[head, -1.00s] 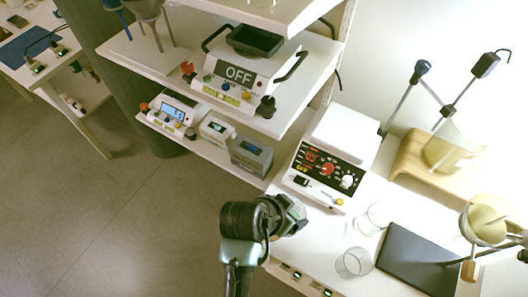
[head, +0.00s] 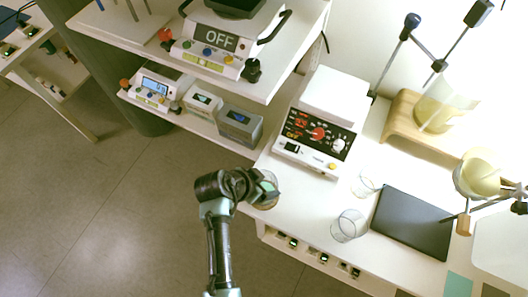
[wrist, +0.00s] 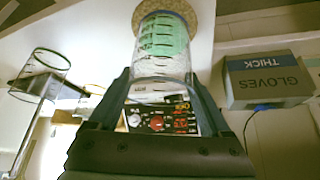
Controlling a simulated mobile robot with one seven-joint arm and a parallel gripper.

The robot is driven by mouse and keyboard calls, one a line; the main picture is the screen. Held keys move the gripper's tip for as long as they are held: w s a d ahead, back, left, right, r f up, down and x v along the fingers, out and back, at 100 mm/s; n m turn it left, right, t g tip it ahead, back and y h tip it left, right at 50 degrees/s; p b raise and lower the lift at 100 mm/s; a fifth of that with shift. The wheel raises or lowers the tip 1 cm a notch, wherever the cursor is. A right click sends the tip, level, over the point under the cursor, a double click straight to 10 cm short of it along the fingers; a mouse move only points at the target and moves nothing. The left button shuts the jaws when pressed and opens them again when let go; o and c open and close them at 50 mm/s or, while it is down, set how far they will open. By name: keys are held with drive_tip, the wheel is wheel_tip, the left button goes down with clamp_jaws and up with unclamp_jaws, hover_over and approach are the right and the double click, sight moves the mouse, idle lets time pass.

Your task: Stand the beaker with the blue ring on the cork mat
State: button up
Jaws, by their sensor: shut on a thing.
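My gripper (head: 262,188) is shut on a clear glass beaker (wrist: 160,66) with green markings; a thin bluish band shows near its far end in the wrist view. I take it for the beaker with the blue ring. In the head view my gripper mostly hides it, at the bench's left front edge. The round cork mat (wrist: 203,14) shows directly behind the beaker's far end in the wrist view. A tan bit of the mat (head: 269,204) shows beside my gripper in the head view. I cannot tell whether the beaker touches the mat.
Two other clear beakers (head: 348,226) (head: 364,186) stand to the right on the bench. A dark flat slab (head: 412,222) lies beyond them. A hotplate (head: 318,133) stands behind my gripper. A gloves box (wrist: 268,80) is at right in the wrist view.

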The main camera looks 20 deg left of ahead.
drive_tip(key=shift+f, duration=0.2)
drive_tip(key=o, duration=1.3)
drive_tip(key=shift+r, duration=0.25)
drive_tip(key=v, duration=1.1)
drive_tip(key=shift+s+a+r+p, duration=0.1)
drive_tip(key=shift+s+r+p, duration=0.1)
drive_tip(key=shift+r+p, duration=0.15)
